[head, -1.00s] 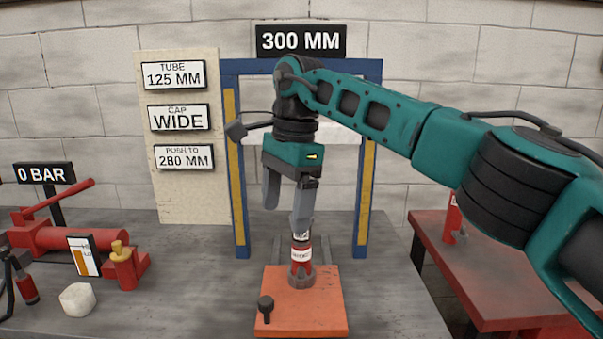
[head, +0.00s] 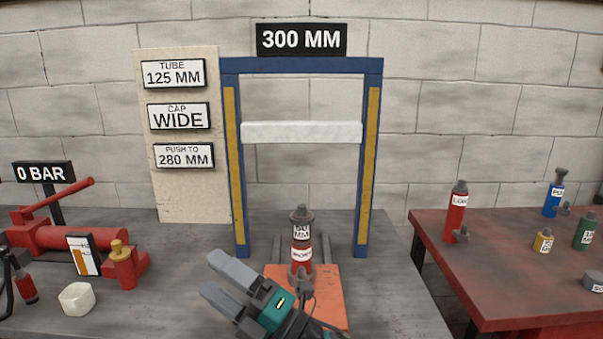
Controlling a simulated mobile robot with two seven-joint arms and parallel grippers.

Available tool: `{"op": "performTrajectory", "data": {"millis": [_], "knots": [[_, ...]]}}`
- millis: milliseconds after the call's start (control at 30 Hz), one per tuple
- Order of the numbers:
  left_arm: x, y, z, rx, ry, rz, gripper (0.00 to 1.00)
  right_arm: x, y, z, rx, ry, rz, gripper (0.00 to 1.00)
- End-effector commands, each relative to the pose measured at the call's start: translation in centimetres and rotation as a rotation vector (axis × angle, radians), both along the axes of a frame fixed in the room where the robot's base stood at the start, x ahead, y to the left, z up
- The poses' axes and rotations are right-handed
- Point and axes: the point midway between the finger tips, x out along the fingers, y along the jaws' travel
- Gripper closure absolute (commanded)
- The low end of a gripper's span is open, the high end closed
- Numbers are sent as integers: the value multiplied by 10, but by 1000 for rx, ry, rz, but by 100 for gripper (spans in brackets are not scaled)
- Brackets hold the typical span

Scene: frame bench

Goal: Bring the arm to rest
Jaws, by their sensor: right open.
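My right gripper (head: 219,275) is low in the middle of the head view, its two grey fingers apart and empty, pointing up and left over the grey bench (head: 180,315). It lies in front of the orange plate (head: 330,291) and hides its left part. A stack of a red labelled cylinder (head: 302,256) with a white-labelled piece (head: 301,231) and a dark cap (head: 301,213) stands upright on the plate, apart from the fingers. My left gripper is out of view.
A blue frame (head: 371,150) with a pale crossbar (head: 302,132) stands behind the stack. A red hand pump (head: 75,238), gauge card (head: 84,255) and white block (head: 76,299) are at left. A red table (head: 480,270) at right holds several small cylinders, including a tall red one (head: 457,212).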

Motion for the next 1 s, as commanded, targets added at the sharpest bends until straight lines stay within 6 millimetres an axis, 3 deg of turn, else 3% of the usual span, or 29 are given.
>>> {"op": "performTrajectory", "data": {"millis": [133, 267, 400, 600, 800, 1000], "knots": [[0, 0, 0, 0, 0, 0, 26, 9, -58, -49, 183, 421, -151, 19], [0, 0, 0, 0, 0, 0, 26, 3, -112, -101, 341, 770, -277, 19], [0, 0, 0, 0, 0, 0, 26, -25, -170, -162, 509, 1125, -412, 19], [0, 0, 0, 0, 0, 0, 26, -86, -232, -229, 708, 1523, -583, 19], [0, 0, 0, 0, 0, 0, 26, -154, -274, -270, 863, 1816, -729, 19], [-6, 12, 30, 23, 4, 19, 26, -159, -286, -240, 874, 1808, -763, 19]]}}
